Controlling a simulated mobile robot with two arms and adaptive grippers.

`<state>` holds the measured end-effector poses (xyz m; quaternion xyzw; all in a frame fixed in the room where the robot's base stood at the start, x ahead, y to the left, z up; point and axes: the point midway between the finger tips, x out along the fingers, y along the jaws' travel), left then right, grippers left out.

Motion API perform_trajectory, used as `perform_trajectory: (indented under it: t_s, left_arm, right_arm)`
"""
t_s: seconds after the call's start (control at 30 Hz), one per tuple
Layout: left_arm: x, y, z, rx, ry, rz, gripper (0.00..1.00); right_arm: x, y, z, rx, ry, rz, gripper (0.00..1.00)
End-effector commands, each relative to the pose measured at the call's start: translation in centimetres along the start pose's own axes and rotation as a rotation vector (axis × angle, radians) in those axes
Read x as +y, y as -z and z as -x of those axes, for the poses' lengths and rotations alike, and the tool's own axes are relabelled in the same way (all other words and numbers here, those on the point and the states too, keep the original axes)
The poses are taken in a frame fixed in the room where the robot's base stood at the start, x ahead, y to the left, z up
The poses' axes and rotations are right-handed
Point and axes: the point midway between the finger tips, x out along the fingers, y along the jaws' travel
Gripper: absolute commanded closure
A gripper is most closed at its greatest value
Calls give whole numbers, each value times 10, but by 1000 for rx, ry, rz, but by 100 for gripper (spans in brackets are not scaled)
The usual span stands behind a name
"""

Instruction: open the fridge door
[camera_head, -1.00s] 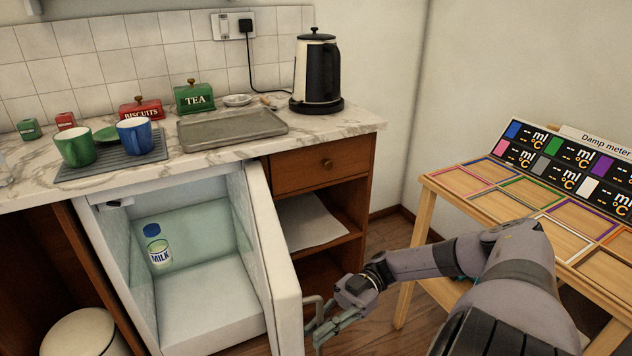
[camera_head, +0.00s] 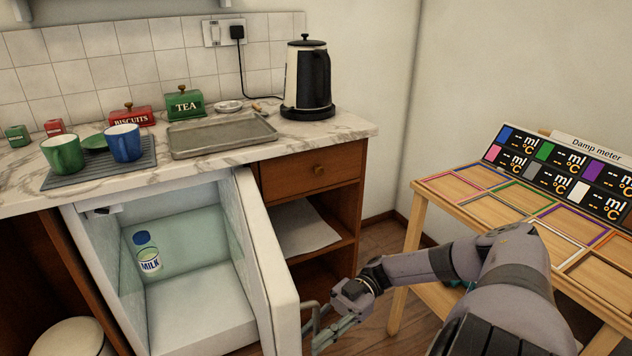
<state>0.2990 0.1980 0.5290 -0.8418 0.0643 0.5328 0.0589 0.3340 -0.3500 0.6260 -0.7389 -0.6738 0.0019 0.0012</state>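The small white fridge under the counter stands open, and its pale interior (camera_head: 197,310) shows. Its door (camera_head: 262,262) is swung out to the right. A milk bottle (camera_head: 147,254) with a blue cap stands inside at the left. My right gripper (camera_head: 313,335) is at the outer face of the door, by the grey handle (camera_head: 311,318). Its fingers reach to the handle; whether they are closed around it I cannot tell. My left gripper is out of view.
A wooden drawer unit (camera_head: 318,172) with open shelves stands right of the fridge, behind the door. A wooden table (camera_head: 408,222) with coloured frames and a meter board is at the right. A bin (camera_head: 73,338) is at lower left. The counter holds mugs, tins, a tray and a kettle.

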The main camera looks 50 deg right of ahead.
Motion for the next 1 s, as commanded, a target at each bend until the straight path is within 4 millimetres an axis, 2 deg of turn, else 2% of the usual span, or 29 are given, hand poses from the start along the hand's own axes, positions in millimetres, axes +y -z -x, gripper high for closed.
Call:
perform_trajectory:
  t_s: [0.2,0.7,1.0]
  left_arm:
    - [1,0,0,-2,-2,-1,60]
    - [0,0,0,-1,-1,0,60]
    - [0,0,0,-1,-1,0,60]
  right_arm:
    - [1,0,9,0,-1,1,80]
    - [1,0,97,0,-4,2,80]
    - [0,0,118,0,-1,1,80]
